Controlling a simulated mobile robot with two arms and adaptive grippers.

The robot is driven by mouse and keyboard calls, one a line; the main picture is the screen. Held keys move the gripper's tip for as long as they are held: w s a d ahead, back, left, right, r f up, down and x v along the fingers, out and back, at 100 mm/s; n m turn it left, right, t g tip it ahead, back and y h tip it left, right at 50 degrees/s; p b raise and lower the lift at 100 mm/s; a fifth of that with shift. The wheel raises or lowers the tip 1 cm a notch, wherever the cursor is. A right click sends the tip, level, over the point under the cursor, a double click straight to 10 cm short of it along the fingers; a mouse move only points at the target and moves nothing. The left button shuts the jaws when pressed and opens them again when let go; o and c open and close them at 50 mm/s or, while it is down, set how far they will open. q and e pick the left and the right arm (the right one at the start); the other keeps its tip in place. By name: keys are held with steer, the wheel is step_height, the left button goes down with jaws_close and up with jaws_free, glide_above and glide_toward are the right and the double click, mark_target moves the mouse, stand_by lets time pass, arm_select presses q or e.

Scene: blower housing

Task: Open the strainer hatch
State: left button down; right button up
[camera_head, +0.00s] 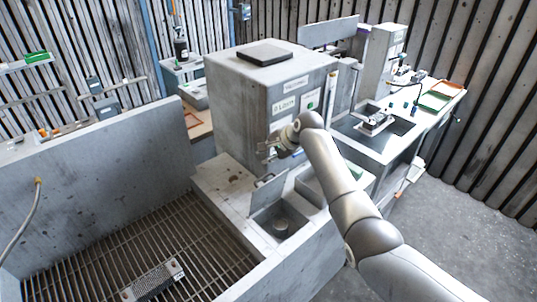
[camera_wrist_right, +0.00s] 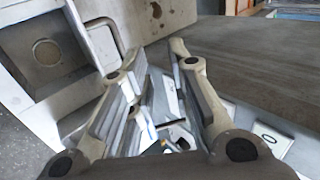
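The strainer hatch (camera_head: 268,192) is a grey flat lid in the counter in front of the big grey housing. It stands tilted up at the left back edge of a square recess. In the recess a round strainer fitting (camera_head: 281,225) shows, uncovered; the recess with its round fitting also shows at the left of the right wrist view (camera_wrist_right: 47,54). My right gripper (camera_head: 265,150) is above and behind the lid, close to the housing front. In the wrist view its two fingers (camera_wrist_right: 147,48) are spread, with nothing clearly held between them. My left gripper is not in view.
The grey housing (camera_head: 240,110) with labels stands right behind my right gripper. A slatted grate basin (camera_head: 120,245) with a metal block on it is at the left front. A bench with trays (camera_head: 435,100) is at the right back.

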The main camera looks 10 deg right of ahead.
steer(key=shift+w+f, duration=0.1)
stand_by(0.3)
steer(key=v, duration=1.2)
